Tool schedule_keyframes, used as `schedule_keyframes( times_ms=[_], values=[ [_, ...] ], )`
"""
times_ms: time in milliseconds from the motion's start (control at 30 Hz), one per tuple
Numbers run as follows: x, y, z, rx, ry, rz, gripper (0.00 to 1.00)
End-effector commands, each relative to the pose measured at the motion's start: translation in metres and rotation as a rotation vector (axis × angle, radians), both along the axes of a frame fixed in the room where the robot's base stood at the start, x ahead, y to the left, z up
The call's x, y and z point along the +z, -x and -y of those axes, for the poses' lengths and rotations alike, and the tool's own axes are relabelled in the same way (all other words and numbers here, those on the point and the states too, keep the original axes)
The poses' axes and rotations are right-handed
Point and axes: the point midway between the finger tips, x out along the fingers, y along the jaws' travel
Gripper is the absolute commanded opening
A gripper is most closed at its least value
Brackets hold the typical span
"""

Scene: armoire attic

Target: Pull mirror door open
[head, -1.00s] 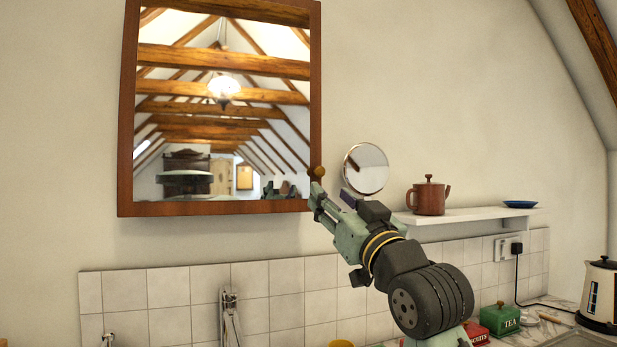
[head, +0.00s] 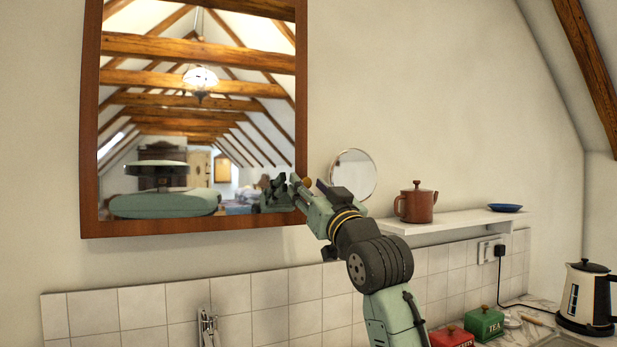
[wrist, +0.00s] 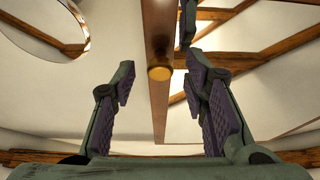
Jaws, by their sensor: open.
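The mirror door (head: 196,110) hangs on the wall at the left in the head view, with a brown wooden frame. It looks shut. Its small round wooden knob (head: 307,182) is on the right side of the frame, low down. My gripper (head: 308,186) is at the knob, its fingers partly hiding it. In the wrist view the knob (wrist: 160,73) lies between the tips of my open gripper (wrist: 160,82), with a gap on both sides. I cannot tell how deep it sits between them.
A round mirror (head: 353,175) is on the wall just right of my gripper. A shelf (head: 450,222) holds a brown pot (head: 416,203) and a blue dish (head: 505,208).

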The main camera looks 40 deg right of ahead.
Motion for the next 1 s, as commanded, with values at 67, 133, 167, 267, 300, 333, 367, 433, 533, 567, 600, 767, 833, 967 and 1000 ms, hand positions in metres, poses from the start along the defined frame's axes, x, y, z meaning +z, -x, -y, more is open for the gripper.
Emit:
schedule_keyframes(
  times_ms=[67,133,167,267,300,333,367,433,533,567,600,767,833,967,1000],
  values=[
    [0.0038,-0.0052,0.0013,0.0,0.0,0.001,0.41],
    [0.0039,-0.0078,0.002,0.0,0.001,0.0,0.41],
    [0.0038,-0.0083,0.0021,0.0,0.001,0.0,0.41],
    [0.0032,-0.0089,0.0021,0.0,0.001,0.0,0.41],
    [0.0032,-0.0088,0.0021,0.0,0.001,0.0,0.41],
    [0.0032,-0.0087,0.0021,0.0,0.001,0.0,0.41],
    [0.0032,-0.0087,0.0021,0.0,0.0,0.0,0.41],
    [0.0031,-0.0086,0.0021,0.0,0.0,0.001,0.39],
    [0.0032,-0.0085,0.002,0.0,0.0,0.001,0.32],
    [0.0032,-0.0085,0.002,0.0,0.0,0.001,0.3],
    [0.0032,-0.0085,0.002,0.0,0.0,0.001,0.27],
    [0.0031,-0.0084,0.0021,0.0,0.0,0.001,0.17],
    [0.0031,-0.0084,0.0021,0.0,0.0,0.001,0.12],
    [0.0031,-0.0084,0.0021,0.0,0.0,0.0,0.03],
    [0.0031,-0.0084,0.002,0.0,0.0,0.001,0.01]
  ],
)
